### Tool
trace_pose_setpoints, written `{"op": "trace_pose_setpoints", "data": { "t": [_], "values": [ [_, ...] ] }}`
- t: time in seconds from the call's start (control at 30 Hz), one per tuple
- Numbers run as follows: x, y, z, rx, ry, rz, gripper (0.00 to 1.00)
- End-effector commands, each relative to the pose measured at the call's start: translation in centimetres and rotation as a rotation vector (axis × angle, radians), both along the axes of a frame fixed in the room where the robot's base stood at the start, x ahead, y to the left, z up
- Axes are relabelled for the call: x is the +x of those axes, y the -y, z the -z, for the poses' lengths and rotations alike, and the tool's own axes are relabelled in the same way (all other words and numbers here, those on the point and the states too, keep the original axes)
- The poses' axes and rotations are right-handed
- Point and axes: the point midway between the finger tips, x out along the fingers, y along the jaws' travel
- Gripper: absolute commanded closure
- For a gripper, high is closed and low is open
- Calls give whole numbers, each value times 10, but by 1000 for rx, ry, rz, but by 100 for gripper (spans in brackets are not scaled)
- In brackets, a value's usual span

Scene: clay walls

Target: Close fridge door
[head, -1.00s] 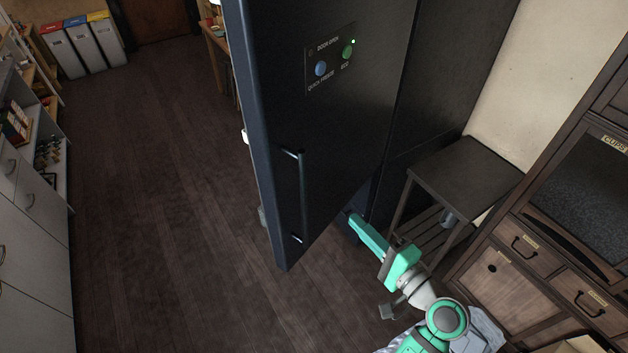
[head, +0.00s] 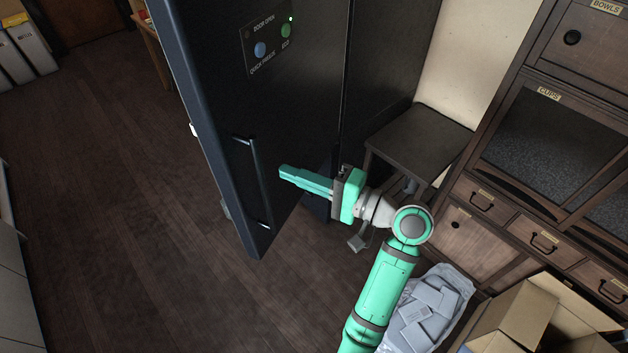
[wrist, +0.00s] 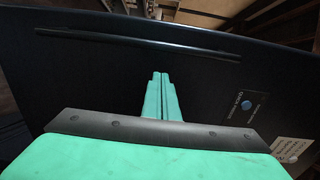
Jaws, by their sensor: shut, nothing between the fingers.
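The dark fridge door (head: 205,130) stands swung open in the head view, with its outer face towards me. It carries a vertical bar handle (head: 260,182) near its free edge and a panel with a blue and a green button. In the wrist view the door face (wrist: 60,80) fills most of the picture, with the handle (wrist: 150,40) running across the top. My green gripper (head: 284,172) is shut and empty, pointing left in front of the door face, right of the handle. Its fingers (wrist: 161,80) lie together in the wrist view. Whether they touch the door is unclear.
The fridge body (head: 385,70) stands behind the door. A small dark table (head: 420,135) and a wooden cabinet (head: 480,215) are to the right. An open cardboard box (head: 540,315) and a bag (head: 430,305) are at lower right. The floor at left is clear.

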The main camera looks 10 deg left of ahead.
Motion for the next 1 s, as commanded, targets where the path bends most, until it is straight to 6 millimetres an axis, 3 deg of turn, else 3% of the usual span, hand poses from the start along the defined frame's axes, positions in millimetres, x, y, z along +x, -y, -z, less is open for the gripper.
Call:
{"op": "trace_pose_setpoints", "data": {
  "t": [0.2,0.4,1.0],
  "values": [
    [10,-35,0,0,0,-2,100],
    [16,-51,0,0,-1,0,100],
    [19,-56,0,0,-1,5,100]
  ]
}}
